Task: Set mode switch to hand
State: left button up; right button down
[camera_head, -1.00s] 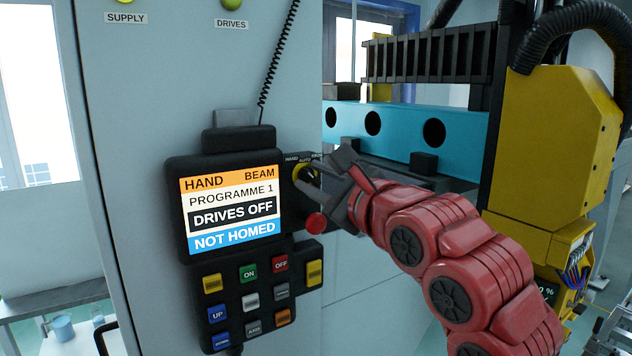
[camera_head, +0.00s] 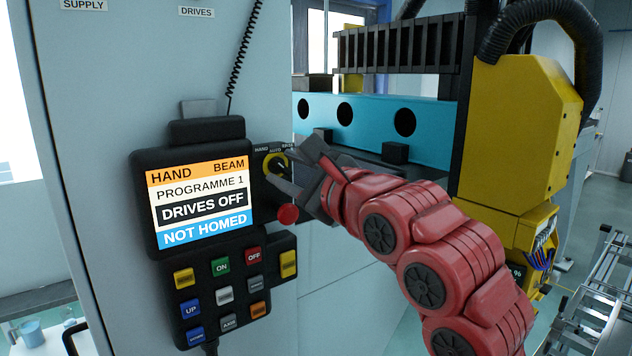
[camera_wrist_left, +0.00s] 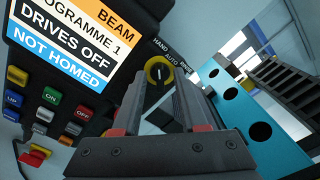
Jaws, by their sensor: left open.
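The mode switch (camera_head: 275,162) is a round yellow knob with a black grip bar, on a dark plate at the right of the control panel. It also shows in the left wrist view (camera_wrist_left: 158,68), with HAND and AUTO printed above and beside it. My left gripper (camera_head: 290,168) is right at the switch, partly covering it in the head view. In the left wrist view its two fingers (camera_wrist_left: 160,92) are apart and point at the knob, one at each side. I cannot tell if they touch it. The panel screen (camera_head: 200,203) reads HAND, DRIVES OFF, NOT HOMED. My right gripper is not in view.
A red round button (camera_head: 288,214) sits just below the gripper. Coloured push buttons (camera_head: 222,295) fill the panel's lower part. A blue beam with holes (camera_head: 375,120) and a yellow machine head (camera_head: 522,125) stand behind and right of the arm.

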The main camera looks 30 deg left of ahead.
pick_arm(q)
jog(key=b+v, duration=0.5)
jog(key=v, duration=1.2)
jog(key=shift+w+a, duration=0.1)
